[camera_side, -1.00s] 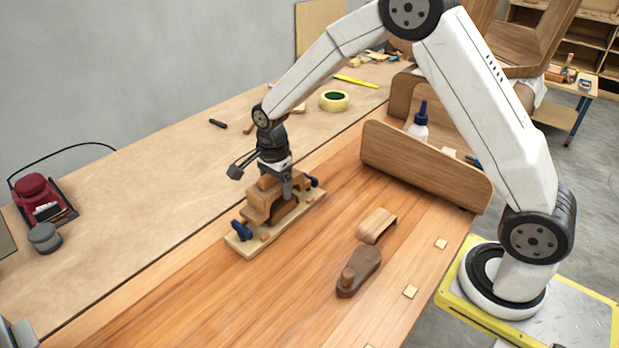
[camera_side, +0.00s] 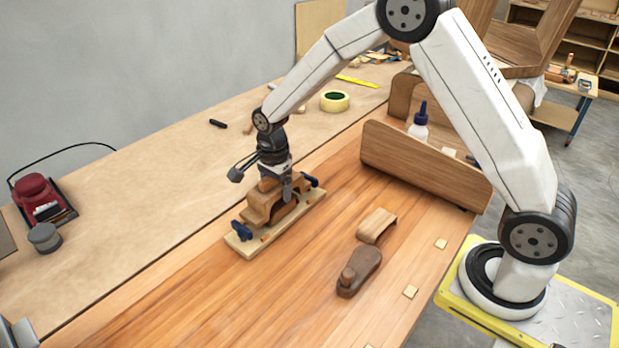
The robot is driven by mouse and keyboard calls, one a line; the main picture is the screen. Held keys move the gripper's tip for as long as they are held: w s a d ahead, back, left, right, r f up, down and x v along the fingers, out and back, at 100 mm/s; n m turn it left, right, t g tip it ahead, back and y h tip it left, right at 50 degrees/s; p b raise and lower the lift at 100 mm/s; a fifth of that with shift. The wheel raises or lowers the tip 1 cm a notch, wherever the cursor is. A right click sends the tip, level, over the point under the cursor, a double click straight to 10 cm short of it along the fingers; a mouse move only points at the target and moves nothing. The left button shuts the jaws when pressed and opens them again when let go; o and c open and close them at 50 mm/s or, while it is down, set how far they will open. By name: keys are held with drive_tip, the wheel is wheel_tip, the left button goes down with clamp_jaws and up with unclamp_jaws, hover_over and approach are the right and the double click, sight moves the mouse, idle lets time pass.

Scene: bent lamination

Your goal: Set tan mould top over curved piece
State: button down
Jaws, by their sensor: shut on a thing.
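The tan mould top (camera_side: 258,206) is a stepped wooden block at the left of centre. It sits low over the pale base board (camera_side: 238,246), between two blue clamps, one at the near left end (camera_side: 241,230) and one at the far right end (camera_side: 311,180). My gripper (camera_side: 275,190) comes down from above and is shut on the block's upper part. A dark arched gap shows under the block's right side; the curved piece beneath is mostly hidden, and I cannot tell whether the two touch all along.
A small curved wooden piece (camera_side: 376,225) and a dark brown block with a knob (camera_side: 359,272) lie to the right. The front of the table is clear.

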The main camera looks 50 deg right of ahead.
drive_tip(key=shift+f, duration=1.6)
idle(2.5)
unclamp_jaws()
drive_tip(key=shift+r, duration=0.1)
drive_tip(key=shift+r, duration=3.9)
drive_tip(key=shift+s, duration=0.1)
